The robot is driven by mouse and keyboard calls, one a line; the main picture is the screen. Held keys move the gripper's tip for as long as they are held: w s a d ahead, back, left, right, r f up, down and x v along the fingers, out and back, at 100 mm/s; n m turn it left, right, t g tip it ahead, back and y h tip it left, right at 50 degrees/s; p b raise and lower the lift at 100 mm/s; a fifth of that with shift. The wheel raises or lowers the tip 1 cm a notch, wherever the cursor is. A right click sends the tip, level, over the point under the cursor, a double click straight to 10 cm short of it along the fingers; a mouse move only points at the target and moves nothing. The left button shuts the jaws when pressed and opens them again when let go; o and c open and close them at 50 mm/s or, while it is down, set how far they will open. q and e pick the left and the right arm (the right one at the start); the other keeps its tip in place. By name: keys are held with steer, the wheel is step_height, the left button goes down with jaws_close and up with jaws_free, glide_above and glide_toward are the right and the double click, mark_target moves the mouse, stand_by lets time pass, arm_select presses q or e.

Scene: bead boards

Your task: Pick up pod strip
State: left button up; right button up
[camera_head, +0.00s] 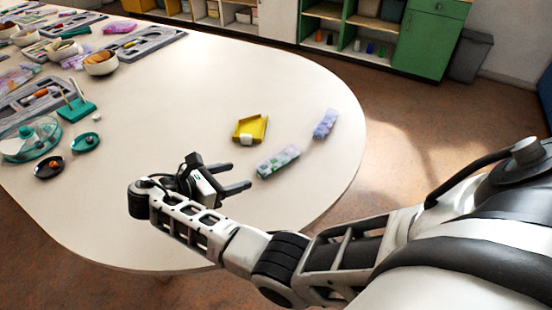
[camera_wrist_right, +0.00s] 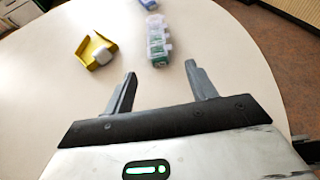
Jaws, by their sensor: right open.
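A clear pod strip with green contents (camera_head: 278,161) lies on the white table near its rounded right end. It also shows in the right wrist view (camera_wrist_right: 158,42), just beyond the gap between my fingertips. A second strip, purple-blue (camera_head: 325,123), lies farther back to the right; its near end shows at the top of the wrist view (camera_wrist_right: 149,4). My right gripper (camera_head: 240,177) is open and empty, its fingers pointing at the green strip, short of it. The fingers also show in the wrist view (camera_wrist_right: 160,70). My left gripper is out of view.
A yellow tray (camera_head: 243,125) with a white piece at its front edge stands left of the strips. Bowls (camera_head: 101,69), grey boards (camera_head: 145,46) and dishes (camera_head: 48,166) crowd the table's left side. The table (camera_head: 190,120) is clear in the middle; its edge curves close by on the right.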

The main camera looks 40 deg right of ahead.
mark_target(259, 170)
steer(key=x, duration=1)
steer(key=shift+w+f, duration=0.25)
steer(key=shift+f, duration=0.15)
steer(key=c, duration=0.8)
